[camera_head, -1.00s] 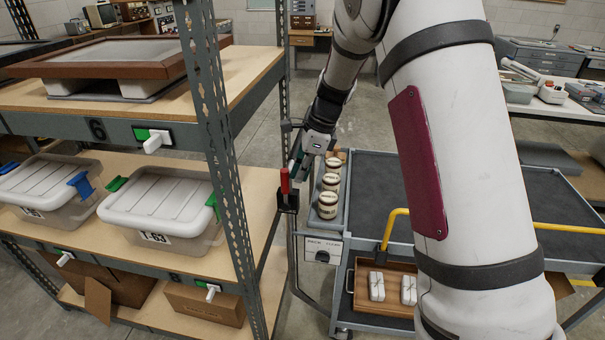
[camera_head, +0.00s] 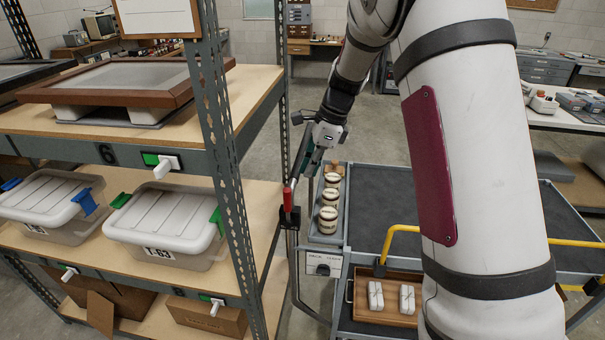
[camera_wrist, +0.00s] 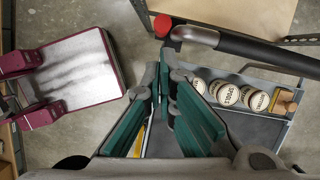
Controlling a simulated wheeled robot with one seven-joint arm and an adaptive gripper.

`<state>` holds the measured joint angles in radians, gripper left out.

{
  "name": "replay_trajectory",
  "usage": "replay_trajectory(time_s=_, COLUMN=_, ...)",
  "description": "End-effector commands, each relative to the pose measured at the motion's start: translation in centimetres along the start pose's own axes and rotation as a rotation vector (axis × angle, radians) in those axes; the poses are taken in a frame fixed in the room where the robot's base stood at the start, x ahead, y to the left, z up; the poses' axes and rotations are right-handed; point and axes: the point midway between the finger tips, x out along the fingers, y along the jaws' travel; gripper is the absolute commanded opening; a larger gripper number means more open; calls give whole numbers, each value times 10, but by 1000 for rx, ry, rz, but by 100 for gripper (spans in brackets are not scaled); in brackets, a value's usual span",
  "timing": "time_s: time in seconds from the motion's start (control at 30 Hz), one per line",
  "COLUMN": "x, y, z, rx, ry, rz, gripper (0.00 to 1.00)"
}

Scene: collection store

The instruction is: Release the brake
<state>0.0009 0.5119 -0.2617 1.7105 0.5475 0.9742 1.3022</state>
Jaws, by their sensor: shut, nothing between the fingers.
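The red brake lever (camera_head: 288,198) stands upright in a black bracket at the near left corner of the cart (camera_head: 345,262), by its push handle. In the wrist view its red top (camera_wrist: 183,33) shows at the end of the dark handle bar. My gripper (camera_head: 298,176) points down and to the left, with its tips close to the top of the lever. In the wrist view my gripper (camera_wrist: 163,62) has its green fingers shut and empty, just below the red top. I cannot tell whether the tips touch the lever.
A shelf rack (camera_head: 225,150) with lidded boxes (camera_head: 165,225) stands close on the left. Several round jars (camera_head: 328,219) sit in the cart's side tray. A yellow rail (camera_head: 570,242) and a wooden tray (camera_head: 372,312) are on the cart. Open floor shows behind the cart.

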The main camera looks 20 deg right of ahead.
Motion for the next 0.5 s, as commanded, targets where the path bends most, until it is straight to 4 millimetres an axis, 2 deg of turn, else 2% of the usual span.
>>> replay_trajectory(time_s=0.03, x=-10, y=6, z=-2, rx=0, ry=0, rz=0, gripper=0)
replay_trajectory(time_s=0.13, x=-18, y=9, z=-4, rx=0, ry=1, rz=1, gripper=0)
replay_trajectory(time_s=0.5, x=-21, y=10, z=-5, rx=-1, ry=2, rz=1, gripper=0)
